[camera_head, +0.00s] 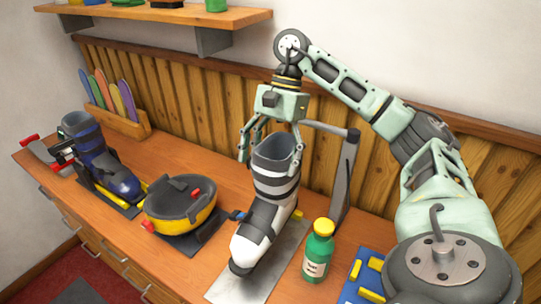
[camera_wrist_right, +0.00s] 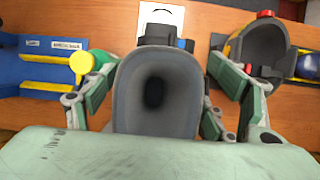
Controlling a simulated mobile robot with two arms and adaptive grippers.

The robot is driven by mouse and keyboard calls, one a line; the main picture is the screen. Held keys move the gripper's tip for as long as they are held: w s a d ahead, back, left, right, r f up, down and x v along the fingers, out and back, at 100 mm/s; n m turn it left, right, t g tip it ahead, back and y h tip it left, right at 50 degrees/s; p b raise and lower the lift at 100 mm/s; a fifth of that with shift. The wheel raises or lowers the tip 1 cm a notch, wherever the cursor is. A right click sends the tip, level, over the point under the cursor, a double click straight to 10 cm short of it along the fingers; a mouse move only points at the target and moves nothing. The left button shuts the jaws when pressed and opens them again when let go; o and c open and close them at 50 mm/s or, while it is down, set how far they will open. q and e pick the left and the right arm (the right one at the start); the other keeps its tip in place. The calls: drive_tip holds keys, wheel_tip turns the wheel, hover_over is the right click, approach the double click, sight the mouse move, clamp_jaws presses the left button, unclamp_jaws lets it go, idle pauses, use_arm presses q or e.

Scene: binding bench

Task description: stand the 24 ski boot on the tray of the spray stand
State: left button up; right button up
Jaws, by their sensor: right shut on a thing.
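A white ski boot (camera_head: 265,205) with dark stripes and a grey cuff is upright over the grey metal tray (camera_head: 228,289) of the spray stand (camera_head: 345,175). Its toe points to the front left; I cannot tell whether the sole touches the tray. No size number is readable. My right gripper (camera_head: 270,153) is above the boot, shut on its cuff with fingers on both sides. In the right wrist view the open cuff (camera_wrist_right: 154,88) lies between the fingers (camera_wrist_right: 155,112). My left gripper is not in view.
A green bottle (camera_head: 318,255) with a yellow cap stands close right of the boot. A blue organiser (camera_head: 352,290) is further right. A blue boot (camera_head: 105,165) stands in a binding at far left.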

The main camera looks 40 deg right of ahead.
sight(281, 143)
drive_tip(key=shift+f+b, duration=3.25)
drive_tip(key=shift+f, duration=1.1)
drive_tip(key=shift+f+b, duration=0.3)
drive_tip(key=shift+f, duration=0.1)
drive_tip(key=o, duration=2.2)
drive_tip(key=shift+c, duration=0.2)
drive_tip(key=shift+f, duration=0.1)
drive_tip(key=shift+v, duration=6.1)
